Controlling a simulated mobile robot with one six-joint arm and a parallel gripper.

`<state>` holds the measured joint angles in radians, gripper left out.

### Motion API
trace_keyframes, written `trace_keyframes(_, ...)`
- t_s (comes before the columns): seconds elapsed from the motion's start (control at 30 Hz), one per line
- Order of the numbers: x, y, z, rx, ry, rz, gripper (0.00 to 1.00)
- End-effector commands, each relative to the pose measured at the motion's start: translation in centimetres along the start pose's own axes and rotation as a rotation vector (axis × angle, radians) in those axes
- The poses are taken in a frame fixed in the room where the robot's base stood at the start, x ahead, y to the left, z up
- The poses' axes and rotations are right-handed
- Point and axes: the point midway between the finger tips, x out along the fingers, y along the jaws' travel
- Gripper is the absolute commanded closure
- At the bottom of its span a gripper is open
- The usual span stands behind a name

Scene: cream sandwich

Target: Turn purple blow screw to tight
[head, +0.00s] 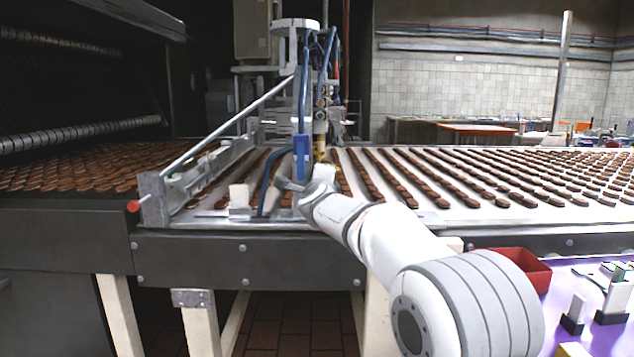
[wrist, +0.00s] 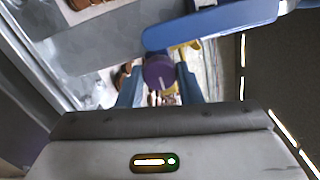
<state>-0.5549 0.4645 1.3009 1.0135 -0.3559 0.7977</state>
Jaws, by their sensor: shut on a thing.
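The purple blow screw (wrist: 159,72) shows in the wrist view as a round purple knob with a pale line across its face. My gripper (wrist: 160,78) has its two blue fingers on either side of the knob and is shut on it. In the head view my white arm reaches over the conveyor, and its end is at the blue and brass nozzle assembly (head: 320,125). The screw itself cannot be made out in the head view.
A blue bar (wrist: 215,25) crosses just above the knob in the wrist view. The conveyor (head: 450,170) carries rows of brown biscuits. A metal side frame (head: 152,200) stands at left. A red bin (head: 515,265) and purple table (head: 590,335) are at right.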

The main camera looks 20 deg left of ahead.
Motion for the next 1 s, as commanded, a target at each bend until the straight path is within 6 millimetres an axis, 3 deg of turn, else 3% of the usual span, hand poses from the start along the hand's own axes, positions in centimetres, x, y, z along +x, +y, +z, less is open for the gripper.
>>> trace_keyframes(0.3, 0.0, 0.3, 0.1, 0.002, -0.002, 0.006, 0.91)
trace_keyframes(0.33, 0.0, 0.3, 0.1, 0.001, -0.002, 0.006, 0.66)
trace_keyframes(0.6, 0.0, 0.1, 0.1, 0.001, -0.001, 0.002, 0.46)
trace_keyframes(0.87, -0.2, 0.0, 0.0, 0.000, -0.001, 0.000, 0.46)
trace_keyframes(1.0, -1.6, 0.0, 0.1, 0.001, -0.001, 0.001, 0.46)
